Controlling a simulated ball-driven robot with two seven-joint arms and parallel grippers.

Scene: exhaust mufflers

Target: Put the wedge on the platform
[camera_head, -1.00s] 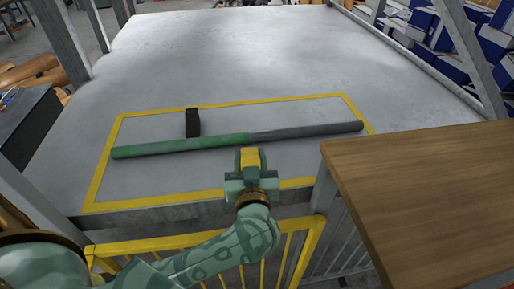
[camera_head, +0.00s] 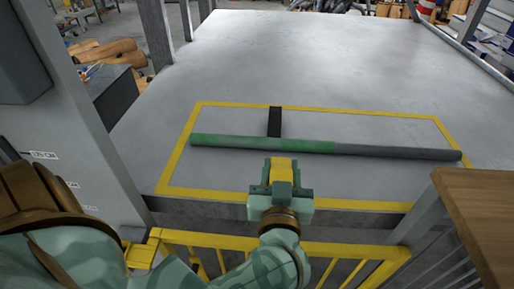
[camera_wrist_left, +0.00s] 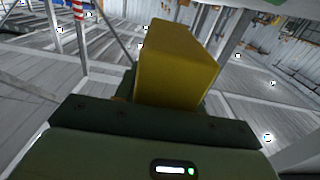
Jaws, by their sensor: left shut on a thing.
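The wedge is a yellow block (camera_head: 281,170), held in my left gripper (camera_head: 281,186). It also shows in the left wrist view (camera_wrist_left: 175,65), standing up out of the jaws. My left gripper is shut on it, at the front edge of the grey platform (camera_head: 330,60). The wedge appears in front of the long green and grey bar; its height above the platform is hard to tell. My right gripper is not in view.
A green and grey bar (camera_head: 325,147) lies across the yellow-outlined area, with a black block (camera_head: 275,121) behind it. A yellow railing (camera_head: 340,250) runs below the platform's front edge. A wooden top (camera_head: 485,215) stands at right. The platform behind is clear.

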